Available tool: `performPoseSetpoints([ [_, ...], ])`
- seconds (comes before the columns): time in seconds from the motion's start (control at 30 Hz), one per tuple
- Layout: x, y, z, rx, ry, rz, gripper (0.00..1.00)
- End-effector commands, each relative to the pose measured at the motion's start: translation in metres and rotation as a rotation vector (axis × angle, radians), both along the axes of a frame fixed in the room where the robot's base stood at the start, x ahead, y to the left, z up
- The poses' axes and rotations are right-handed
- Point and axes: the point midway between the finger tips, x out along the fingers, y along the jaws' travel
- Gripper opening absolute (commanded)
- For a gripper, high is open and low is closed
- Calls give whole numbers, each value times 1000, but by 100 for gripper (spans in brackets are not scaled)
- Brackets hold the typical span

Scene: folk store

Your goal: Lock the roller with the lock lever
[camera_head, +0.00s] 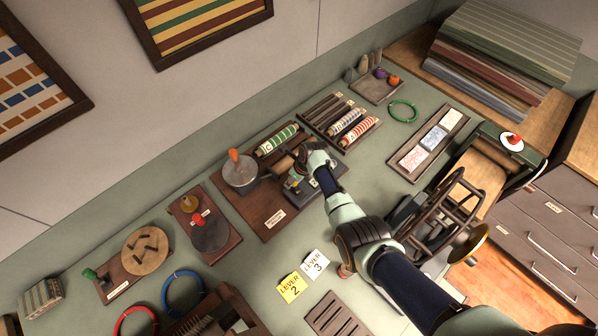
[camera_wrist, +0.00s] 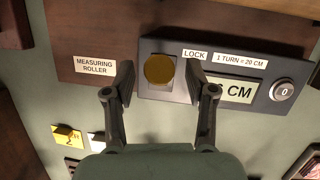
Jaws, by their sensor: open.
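The lock lever (camera_wrist: 159,69) shows in the wrist view as a round brass-yellow knob on a dark panel, beside the "LOCK" label (camera_wrist: 195,55). My gripper (camera_wrist: 165,85) is open, with one finger on each side of the knob and nothing held. Whether the fingers are level with the knob or above it, I cannot tell. The panel (camera_wrist: 145,88) also bears a "CM" display (camera_wrist: 238,93) and a round dial marked 0 (camera_wrist: 284,90). In the head view the wooden roller (camera_head: 285,163) is partly hidden behind my gripper (camera_head: 299,181).
The brown board (camera_wrist: 90,50) carries a "MEASURING ROLLER" label. In the head view, a grey disc crank with an orange knob (camera_head: 240,173) stands left of the roller. Yellow (camera_head: 291,287) and white (camera_head: 316,263) lever cards lie on the green counter in front.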

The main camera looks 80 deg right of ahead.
Motion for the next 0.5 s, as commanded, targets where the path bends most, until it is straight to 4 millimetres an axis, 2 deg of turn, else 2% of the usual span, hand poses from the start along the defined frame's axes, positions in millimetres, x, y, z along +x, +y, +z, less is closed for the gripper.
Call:
performPoseSetpoints([
  [0.3,-21,7,66,-3,0,-2,56],
  [0.5,-28,10,89,-1,1,-2,56],
])
